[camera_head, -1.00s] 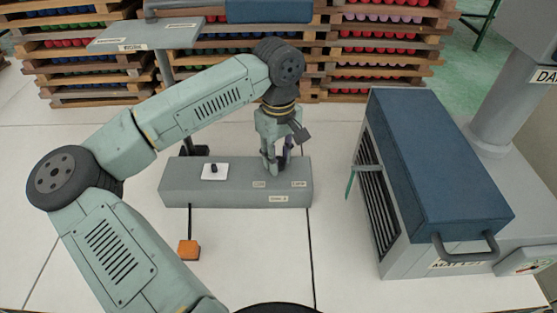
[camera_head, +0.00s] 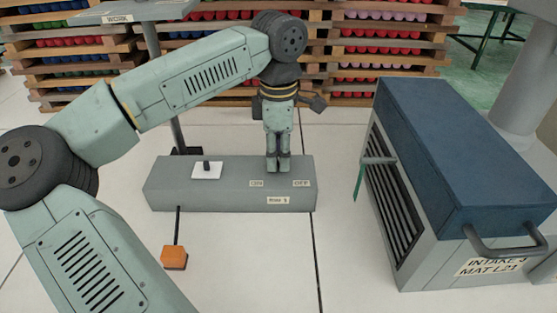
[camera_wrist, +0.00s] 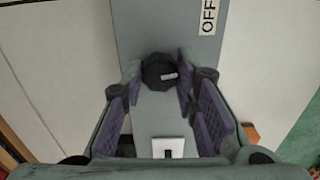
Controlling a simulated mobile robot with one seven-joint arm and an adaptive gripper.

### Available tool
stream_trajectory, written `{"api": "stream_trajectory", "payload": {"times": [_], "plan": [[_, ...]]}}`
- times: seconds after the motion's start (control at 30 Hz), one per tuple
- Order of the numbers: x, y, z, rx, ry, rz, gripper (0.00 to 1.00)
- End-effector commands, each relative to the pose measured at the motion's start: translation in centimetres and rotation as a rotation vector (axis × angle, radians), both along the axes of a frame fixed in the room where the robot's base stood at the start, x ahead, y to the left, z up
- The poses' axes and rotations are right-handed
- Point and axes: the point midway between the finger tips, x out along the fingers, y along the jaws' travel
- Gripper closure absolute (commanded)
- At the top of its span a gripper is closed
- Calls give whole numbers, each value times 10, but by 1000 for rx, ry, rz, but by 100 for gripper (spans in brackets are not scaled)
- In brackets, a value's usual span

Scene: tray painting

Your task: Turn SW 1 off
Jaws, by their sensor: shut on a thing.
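My gripper (camera_head: 278,165) points straight down on the box top, above and between the two labels. In the wrist view, a dark round knob (camera_wrist: 158,72) with a small pale tag sits between the purple-padded fingers, which are shut on it. In the head view the fingers hide the knob. The OFF label (camera_wrist: 208,17) shows past the knob.
A white plate with a small black toggle (camera_head: 206,168) is on the box's left part. A blue-topped intake unit (camera_head: 450,150) stands close on the right. Wooden racks (camera_head: 380,65) stand behind.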

Motion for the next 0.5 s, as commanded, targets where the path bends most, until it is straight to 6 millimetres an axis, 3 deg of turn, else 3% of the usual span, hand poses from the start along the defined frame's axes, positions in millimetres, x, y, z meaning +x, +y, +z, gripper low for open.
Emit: {"api": "stream_trajectory", "payload": {"times": [0.5], "plan": [[1,1,-1,2,-2,422,100]]}}
